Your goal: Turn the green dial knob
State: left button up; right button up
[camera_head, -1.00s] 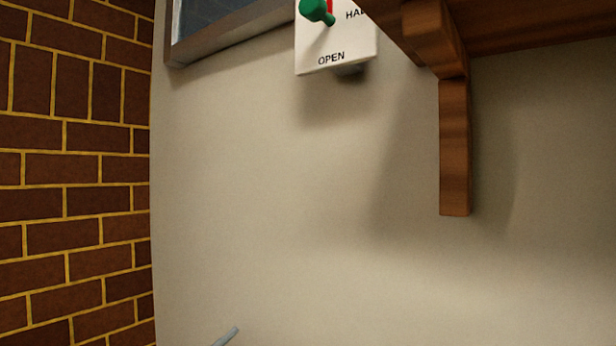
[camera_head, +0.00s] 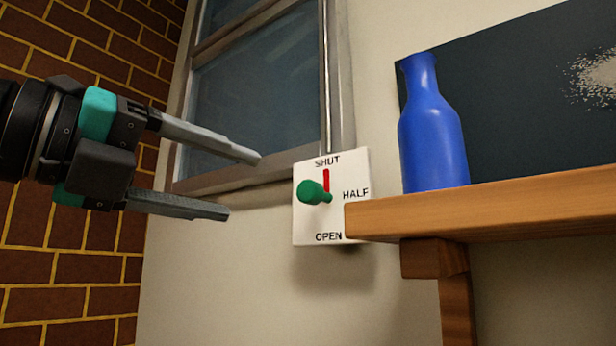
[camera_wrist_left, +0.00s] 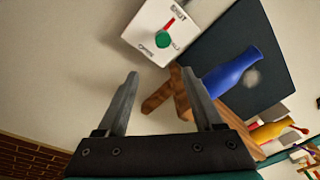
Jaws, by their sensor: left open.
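The green dial knob (camera_head: 312,192) sticks out from a white plate (camera_head: 308,232) on the wall, marked SHUT at the top, HALF at the right and OPEN at the bottom. A red mark (camera_head: 326,180) on the plate points up at SHUT. My left gripper (camera_head: 245,184) is open and empty, left of the knob in the head view and apart from it. In the left wrist view the knob (camera_wrist_left: 163,40) shows beyond the open fingers (camera_wrist_left: 162,82), above the gap between them. My right gripper is not in view.
A wooden shelf (camera_head: 530,200) juts out just right of the plate, overlapping its edge, with a blue bottle (camera_head: 432,135) on it. A window (camera_head: 260,85) is above left. A brick wall (camera_head: 50,255) is at the left. The wall below the plate is clear.

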aim_at(304, 190)
pick_arm(q)
jog(key=shift+t+y, duration=0.3)
jog(key=shift+t, duration=0.3)
jog(key=p+x, duration=0.2)
jog(key=x, duration=0.2)
jog(key=r+p+x, duration=0.1)
jog(key=p+x, duration=0.1)
jog(key=x, duration=0.3)
jog(key=p+x, duration=0.2)
jog(key=x, duration=0.2)
jog(key=shift+w+d+r, duration=0.25)
jog(key=shift+w, duration=0.05)
grip_shut()
